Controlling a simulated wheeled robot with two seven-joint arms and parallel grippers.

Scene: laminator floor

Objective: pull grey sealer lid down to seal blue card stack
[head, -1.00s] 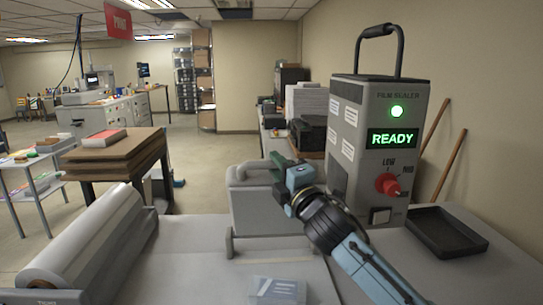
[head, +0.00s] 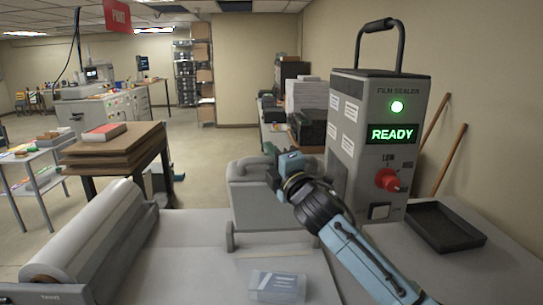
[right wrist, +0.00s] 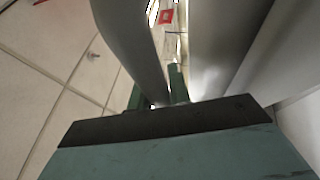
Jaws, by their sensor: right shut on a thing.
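The grey sealer lid (head: 258,212) stands upright, raised at the back of the grey sealer bed, with a rounded grey handle (head: 243,168) along its top. The blue card stack (head: 278,286) lies flat on the bed in front of the lid, under what looks like clear film. My right gripper (head: 268,164) is at the right end of the handle, shut on it. In the right wrist view the green fingers (right wrist: 155,92) sit around a grey curved bar of the handle (right wrist: 133,40). My left gripper does not show.
The film sealer box (head: 377,140) with a lit READY sign and red knob stands right of the lid. A black tray (head: 445,228) lies on the right. A film roll (head: 90,235) lies at the left. Cardboard sheets (head: 112,148) are stacked on a table behind.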

